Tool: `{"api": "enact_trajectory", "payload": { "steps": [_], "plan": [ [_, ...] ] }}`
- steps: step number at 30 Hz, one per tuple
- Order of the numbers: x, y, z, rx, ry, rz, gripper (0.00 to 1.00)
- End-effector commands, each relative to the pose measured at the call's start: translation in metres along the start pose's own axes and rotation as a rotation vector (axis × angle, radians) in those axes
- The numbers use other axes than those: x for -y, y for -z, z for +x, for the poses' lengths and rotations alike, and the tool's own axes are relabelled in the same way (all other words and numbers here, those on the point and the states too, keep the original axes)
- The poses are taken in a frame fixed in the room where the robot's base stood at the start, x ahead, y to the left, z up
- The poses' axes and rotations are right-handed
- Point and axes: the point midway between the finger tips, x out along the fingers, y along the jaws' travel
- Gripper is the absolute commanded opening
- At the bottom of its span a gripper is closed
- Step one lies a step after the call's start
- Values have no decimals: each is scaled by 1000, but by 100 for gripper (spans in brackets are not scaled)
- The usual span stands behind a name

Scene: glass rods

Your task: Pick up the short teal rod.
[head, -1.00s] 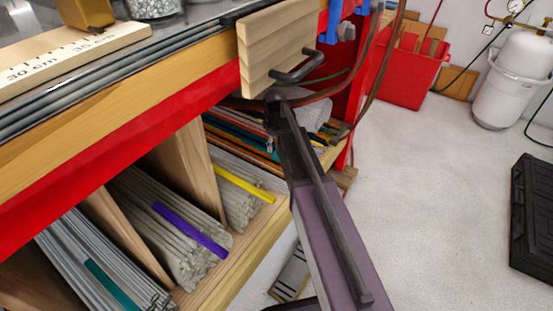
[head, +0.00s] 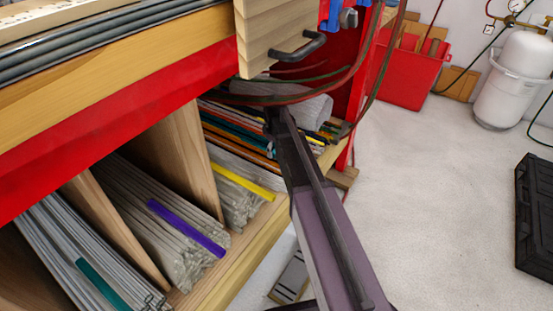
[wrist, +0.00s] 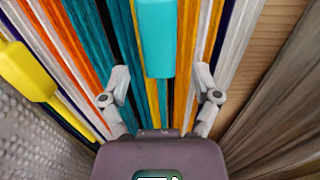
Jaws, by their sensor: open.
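In the wrist view a short, thick teal piece (wrist: 156,38) lies over long coloured rods, at the top middle. My gripper (wrist: 161,75) is open, with one finger on each side of the line of the teal piece and nothing between its pads. The piece's near end lies just ahead of the palm; I cannot tell the height gap. In the head view the arm's end reaches the coloured rods (head: 240,135) in the far compartment, and the gripper is mostly hidden. A darker teal strip (head: 102,284) lies on grey rods in the near left compartment.
A yellow piece (wrist: 27,70) lies left of the gripper. Wooden dividers (head: 186,155) part the compartments. A purple strip (head: 186,227) lies on pale rods. The red shelf edge (head: 120,115), a handled wooden panel (head: 265,45) and hoses (head: 330,90) hang above the arm's end.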

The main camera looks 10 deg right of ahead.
Motion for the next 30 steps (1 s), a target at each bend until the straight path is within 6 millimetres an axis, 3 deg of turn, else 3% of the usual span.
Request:
{"api": "enact_trajectory", "payload": {
  "steps": [6, 26, 30],
  "plan": [
    [0, 0, 14, 0, 0, 0, 80],
    [0, 0, 14, 0, 0, 0, 80],
    [0, 0, 14, 0, 0, 0, 44]
  ]
}}
